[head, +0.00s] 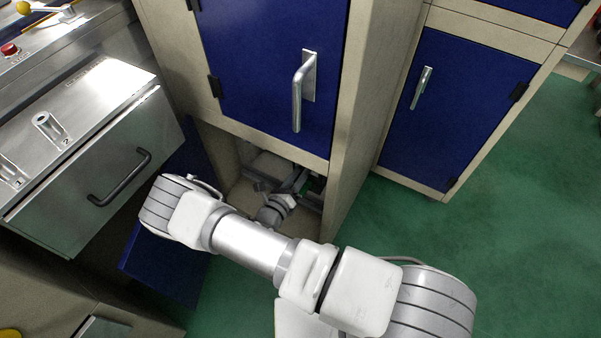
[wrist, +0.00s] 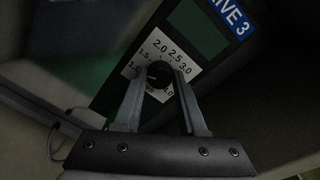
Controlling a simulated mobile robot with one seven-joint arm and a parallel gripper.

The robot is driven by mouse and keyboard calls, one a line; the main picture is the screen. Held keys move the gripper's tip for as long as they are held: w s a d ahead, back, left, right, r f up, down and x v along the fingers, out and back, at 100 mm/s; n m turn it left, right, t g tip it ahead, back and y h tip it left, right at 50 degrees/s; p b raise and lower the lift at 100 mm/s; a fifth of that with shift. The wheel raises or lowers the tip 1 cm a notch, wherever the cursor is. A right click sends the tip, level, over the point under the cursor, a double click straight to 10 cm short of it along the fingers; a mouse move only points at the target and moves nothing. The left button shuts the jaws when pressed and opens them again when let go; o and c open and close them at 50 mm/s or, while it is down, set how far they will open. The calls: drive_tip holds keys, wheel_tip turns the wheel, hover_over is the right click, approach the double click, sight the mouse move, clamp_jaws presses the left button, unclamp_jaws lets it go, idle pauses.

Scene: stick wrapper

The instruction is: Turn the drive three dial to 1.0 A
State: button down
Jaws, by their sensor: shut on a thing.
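The drive three dial (wrist: 158,72) is a dark round knob on a white scale plate in the wrist view. The plate shows 1.5, 2.0, 2.5, 3.0 and 4.0, with other marks partly covered by my fingers. A blue label (wrist: 229,22) above reads "IVE 3", its start cut off. My gripper (wrist: 160,80) has one finger on each side of the dial and is shut on it. The dial's pointer is too dark to read. In the head view my arm reaches into the lower cabinet compartment (head: 240,205), where the drive and dial are not clearly visible.
The compartment's side wall (head: 350,190) stands close to the right of my wrist. An open blue door (head: 165,255) hangs at its left. A blue door with a handle (head: 275,60) is above. Green floor (head: 440,230) is clear at the right.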

drive_tip(key=shift+f+n, duration=0.1)
drive_tip(key=shift+n, duration=0.5)
drive_tip(key=shift+c, duration=2.4)
unclamp_jaws()
drive_tip(key=p+v, duration=0.3)
drive_tip(key=v, duration=1.4)
drive_tip(key=shift+s+a, duration=0.15)
drive_tip(key=shift+a, duration=0.05)
